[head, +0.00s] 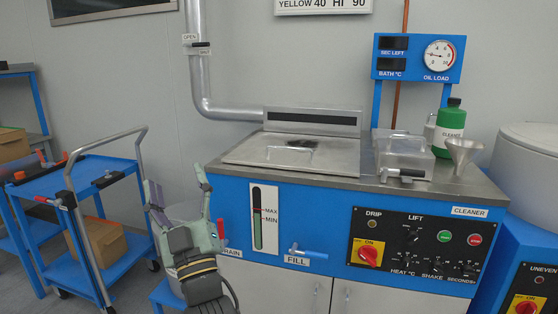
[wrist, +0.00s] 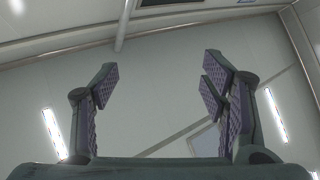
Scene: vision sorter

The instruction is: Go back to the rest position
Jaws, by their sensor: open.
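My gripper (head: 178,205) is raised in front of the left part of the blue cleaner, at the bottom middle of the head view, with its fingers pointing up. In the wrist view my gripper (wrist: 160,85) is open, its fingers wide apart with nothing between them. No gripper contact with any object shows.
The blue cleaner (head: 330,212) has a closed metal lid (head: 290,152), a clear-lidded box (head: 404,155), a green bottle (head: 449,128) and a funnel (head: 462,152) on top. A blue cart (head: 100,178) stands left. A grey drum (head: 530,165) stands right.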

